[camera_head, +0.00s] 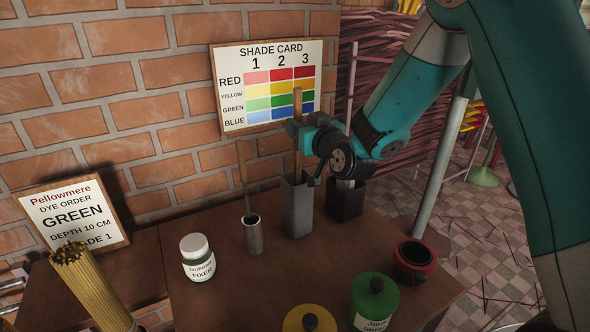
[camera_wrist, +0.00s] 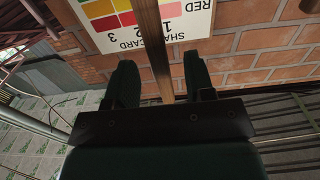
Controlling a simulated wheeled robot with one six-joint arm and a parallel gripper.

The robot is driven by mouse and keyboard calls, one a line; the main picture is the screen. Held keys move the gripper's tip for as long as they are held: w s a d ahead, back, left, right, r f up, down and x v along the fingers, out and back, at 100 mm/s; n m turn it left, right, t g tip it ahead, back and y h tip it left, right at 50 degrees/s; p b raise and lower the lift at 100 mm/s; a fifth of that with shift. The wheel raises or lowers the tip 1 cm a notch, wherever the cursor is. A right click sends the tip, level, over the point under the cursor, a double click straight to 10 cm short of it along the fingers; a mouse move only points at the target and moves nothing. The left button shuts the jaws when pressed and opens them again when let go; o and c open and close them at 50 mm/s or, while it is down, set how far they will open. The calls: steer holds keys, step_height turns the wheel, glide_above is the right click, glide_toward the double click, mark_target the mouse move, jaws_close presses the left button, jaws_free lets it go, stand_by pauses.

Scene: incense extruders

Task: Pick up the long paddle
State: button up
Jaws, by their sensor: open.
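A long wooden paddle (camera_head: 298,104) stands upright in a tall grey square holder (camera_head: 298,210) on the brown table. My gripper (camera_head: 303,133) is at its upper part, above the holder's rim. In the wrist view, the paddle's shaft (camera_wrist: 151,35) runs between the two dark fingers of my gripper (camera_wrist: 160,70), which are open with gaps on both sides. The paddle's lower end is hidden inside the holder. A thinner wooden stick (camera_head: 242,165) leans in a small grey cylinder (camera_head: 253,236) to the left. A pale stick (camera_head: 349,85) rises from a dark square holder (camera_head: 345,207) to the right.
A white fixer jar (camera_head: 197,258), a green-lidded jar (camera_head: 373,296), a yellow lid (camera_head: 309,319) and a red pot (camera_head: 413,262) stand on the table. A shade card (camera_head: 267,90) hangs on the brick wall behind.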

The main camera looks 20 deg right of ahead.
steer(key=w+p, duration=0.1)
steer(key=w, duration=0.1)
steer(key=w+a, duration=0.1)
steer(key=w, duration=0.1)
steer(key=shift+w+r+p, duration=0.1)
steer(key=shift+w+p, duration=0.05)
steer(key=shift+p, duration=0.2)
steer(key=shift+d, duration=0.1)
jaws_close()
